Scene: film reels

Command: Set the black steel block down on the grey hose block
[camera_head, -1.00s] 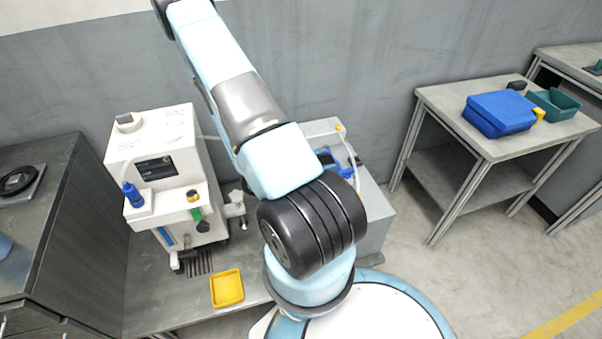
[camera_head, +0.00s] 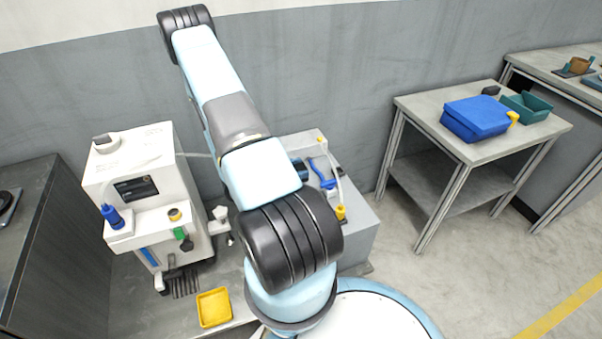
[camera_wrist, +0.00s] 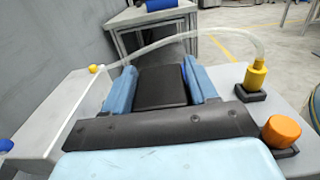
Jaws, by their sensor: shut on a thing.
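The black steel block (camera_wrist: 161,88) is held between the two blue fingers of my gripper (camera_wrist: 160,82) in the wrist view. My gripper is shut on it. The grey hose block (camera_head: 358,226) is the grey box behind my arm in the head view, and its pale surface also shows in the wrist view (camera_wrist: 55,115). A clear hose (camera_wrist: 190,38) arches over it, ending at a yellow fitting (camera_wrist: 256,74) right of my gripper. My gripper is over this box. I cannot tell whether the black block touches it. My arm hides much of the gripper in the head view.
An orange knob (camera_wrist: 281,130) stands near the right finger. A bright blue part (camera_head: 322,173) sits on the grey box. A white machine (camera_head: 140,190) and a yellow tray (camera_head: 214,308) stand at left. A side table (camera_head: 425,108) holds a blue case (camera_head: 475,117).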

